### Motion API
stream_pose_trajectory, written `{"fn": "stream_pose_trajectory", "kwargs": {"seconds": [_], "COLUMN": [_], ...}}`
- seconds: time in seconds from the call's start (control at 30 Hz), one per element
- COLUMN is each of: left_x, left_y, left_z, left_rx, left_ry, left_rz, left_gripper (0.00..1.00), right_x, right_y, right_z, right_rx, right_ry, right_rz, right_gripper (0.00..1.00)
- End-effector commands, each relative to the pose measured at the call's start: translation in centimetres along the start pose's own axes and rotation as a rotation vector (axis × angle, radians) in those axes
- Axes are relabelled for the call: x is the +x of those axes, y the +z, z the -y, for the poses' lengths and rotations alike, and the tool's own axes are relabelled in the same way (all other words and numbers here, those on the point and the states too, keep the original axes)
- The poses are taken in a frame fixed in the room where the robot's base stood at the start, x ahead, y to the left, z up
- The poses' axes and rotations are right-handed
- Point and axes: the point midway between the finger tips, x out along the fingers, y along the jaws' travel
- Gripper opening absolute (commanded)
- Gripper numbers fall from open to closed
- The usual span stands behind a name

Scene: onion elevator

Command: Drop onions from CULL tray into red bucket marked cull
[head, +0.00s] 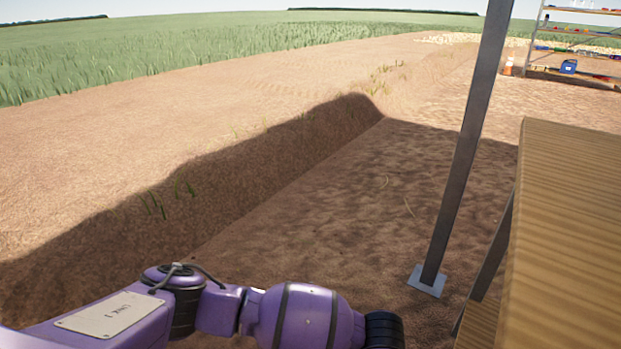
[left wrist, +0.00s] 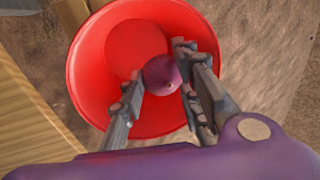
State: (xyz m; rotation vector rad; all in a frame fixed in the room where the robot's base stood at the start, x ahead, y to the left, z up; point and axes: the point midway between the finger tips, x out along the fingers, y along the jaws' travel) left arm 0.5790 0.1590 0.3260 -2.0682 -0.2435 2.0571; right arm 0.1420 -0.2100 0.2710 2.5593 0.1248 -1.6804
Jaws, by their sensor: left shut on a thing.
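In the left wrist view, my left gripper (left wrist: 158,92) is shut on a purple onion (left wrist: 162,73), with one finger on each side of it. A red bucket (left wrist: 88,62) is open toward the camera, and the onion and fingertips appear over its opening. I cannot tell how high they are above its bottom. No mark on the bucket shows. The CULL tray is not in either view. In the head view my left arm reaches in along the bottom edge, and its gripper is out of frame. My right gripper is in neither view.
A wooden table (head: 570,220) stands at the right in the head view. A metal post (head: 466,150) with a base plate rises beside it. A shelf rack (head: 580,48) with a blue container (head: 568,67) stands far back. Bare soil lies left of the post.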

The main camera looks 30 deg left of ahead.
Motion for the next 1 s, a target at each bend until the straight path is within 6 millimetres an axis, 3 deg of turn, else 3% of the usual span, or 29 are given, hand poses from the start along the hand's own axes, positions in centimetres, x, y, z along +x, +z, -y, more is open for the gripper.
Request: {"fn": "stream_pose_trajectory", "kwargs": {"seconds": [0.2,0.23,0.4,0.77,1.0], "left_x": [-0.2,-0.2,-0.3,-0.7,-4.8], "left_y": [-0.3,-0.3,-0.3,-0.3,-0.5], "left_z": [0.0,0.0,0.0,0.0,0.0], "left_rx": [-0.001,0.0,0.0,0.0,0.001], "left_ry": [0.001,0.001,0.001,0.001,0.002], "left_rz": [-0.006,-0.006,-0.006,-0.007,-0.01], "left_gripper": [0.04,0.33,0.52,0.52,0.52], "right_x": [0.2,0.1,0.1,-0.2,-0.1], "right_y": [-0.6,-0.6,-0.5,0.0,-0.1], "right_z": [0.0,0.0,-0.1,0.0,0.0], "right_rx": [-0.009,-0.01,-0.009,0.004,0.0], "right_ry": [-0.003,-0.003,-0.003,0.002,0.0], "right_rz": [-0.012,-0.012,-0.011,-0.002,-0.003], "right_gripper": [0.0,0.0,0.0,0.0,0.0]}}
